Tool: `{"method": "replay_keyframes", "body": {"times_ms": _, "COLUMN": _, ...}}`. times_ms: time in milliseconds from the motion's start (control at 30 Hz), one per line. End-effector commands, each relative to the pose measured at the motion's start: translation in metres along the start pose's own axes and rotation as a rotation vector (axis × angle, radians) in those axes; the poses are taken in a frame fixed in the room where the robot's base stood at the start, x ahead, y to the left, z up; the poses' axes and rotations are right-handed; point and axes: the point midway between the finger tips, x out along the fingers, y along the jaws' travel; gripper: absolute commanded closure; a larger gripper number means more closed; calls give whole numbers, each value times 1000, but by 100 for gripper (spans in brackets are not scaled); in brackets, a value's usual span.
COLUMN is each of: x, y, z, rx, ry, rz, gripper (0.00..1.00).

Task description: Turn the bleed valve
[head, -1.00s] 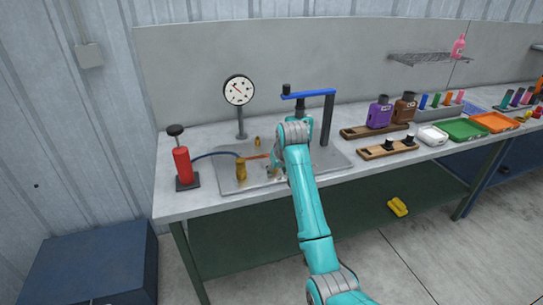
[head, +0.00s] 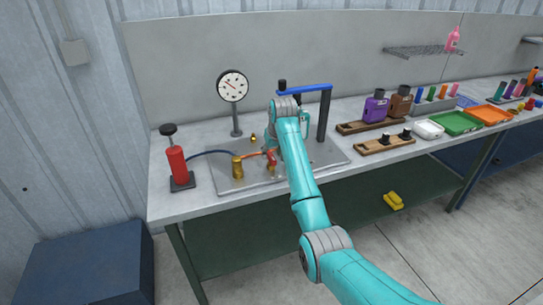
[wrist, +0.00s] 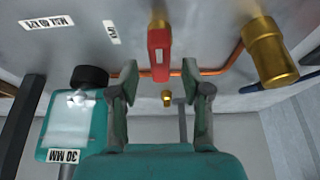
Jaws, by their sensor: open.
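The bleed valve's red handle (wrist: 159,52) is in the middle of the wrist view, on a brass stem above the metal plate. It also shows in the head view as a small red piece (head: 271,158) just left of my arm. My gripper (wrist: 160,68) is open, with one finger on each side of the red handle and a visible gap to both. A copper pipe (wrist: 215,71) runs across behind the fingers to a brass cylinder (wrist: 268,50) at the right. In the head view my arm hides the gripper's fingers.
A dial gauge (head: 232,86) stands behind the plate (head: 215,184). A red hand pump (head: 178,165) with a blue hose is at the left. A frame with a blue bar (head: 303,89) stands close behind my arm. Wooden racks and trays are at the right.

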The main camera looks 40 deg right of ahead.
Motion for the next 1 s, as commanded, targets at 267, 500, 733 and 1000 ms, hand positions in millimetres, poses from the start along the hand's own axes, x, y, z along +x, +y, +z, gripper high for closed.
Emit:
{"method": "replay_keyframes", "body": {"times_ms": 267, "x": 20, "y": 0, "z": 0, "rx": 0, "ry": 0, "rz": 0, "gripper": 52}}
{"method": "replay_keyframes", "body": {"times_ms": 500, "x": 21, "y": 0, "z": 0, "rx": 0, "ry": 1, "rz": 0, "gripper": 52}}
{"method": "replay_keyframes", "body": {"times_ms": 733, "x": 20, "y": 0, "z": 0, "rx": 0, "ry": 0, "rz": 0, "gripper": 100}}
{"method": "replay_keyframes", "body": {"times_ms": 1000, "x": 20, "y": 0, "z": 0, "rx": -8, "ry": 0, "rz": -4, "gripper": 100}}
